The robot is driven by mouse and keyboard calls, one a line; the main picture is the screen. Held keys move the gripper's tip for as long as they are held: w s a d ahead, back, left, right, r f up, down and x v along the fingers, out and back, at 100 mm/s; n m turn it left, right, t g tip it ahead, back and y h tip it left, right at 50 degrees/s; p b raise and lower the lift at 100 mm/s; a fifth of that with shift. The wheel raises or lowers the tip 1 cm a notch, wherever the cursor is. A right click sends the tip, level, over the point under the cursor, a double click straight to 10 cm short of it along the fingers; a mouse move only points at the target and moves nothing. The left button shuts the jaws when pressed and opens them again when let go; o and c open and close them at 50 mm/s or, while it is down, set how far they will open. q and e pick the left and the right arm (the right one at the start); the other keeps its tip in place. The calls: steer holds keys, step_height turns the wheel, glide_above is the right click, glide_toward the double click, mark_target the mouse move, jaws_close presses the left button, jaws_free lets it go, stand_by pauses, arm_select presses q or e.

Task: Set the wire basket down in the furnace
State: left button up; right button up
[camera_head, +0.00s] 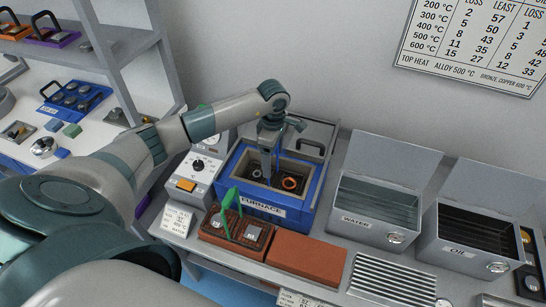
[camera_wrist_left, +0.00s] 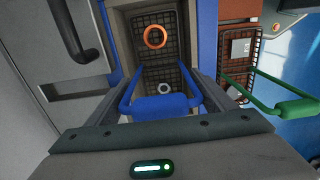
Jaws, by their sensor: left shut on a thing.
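My left gripper (camera_head: 267,170) reaches down over the blue furnace (camera_head: 226,186), which stands open at the top. It is shut on the blue handle (camera_wrist_left: 166,107) of the dark wire basket (camera_wrist_left: 172,75). The basket is within the furnace's grey-walled opening, with an orange ring (camera_wrist_left: 155,37) in one part and a grey ring (camera_wrist_left: 163,88) in the other. The orange ring also shows in the head view (camera_head: 289,183). I cannot tell whether the basket's bottom touches the furnace floor. My right gripper is not in view.
A green-handled basket (camera_head: 222,226) with grey blocks stands on a brick pad beside the furnace's front. A bare brick pad (camera_head: 308,257) lies to its right. The water tank (camera_head: 361,222) and oil tank (camera_head: 465,250) stand further right. A control box (camera_head: 198,167) is left of the furnace.

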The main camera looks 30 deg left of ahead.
arm_select(q)
steer(key=shift+f+b, duration=0.3)
steer(key=shift+b, duration=0.1)
steer(key=o, duration=1.8)
steer(key=shift+o, duration=0.2)
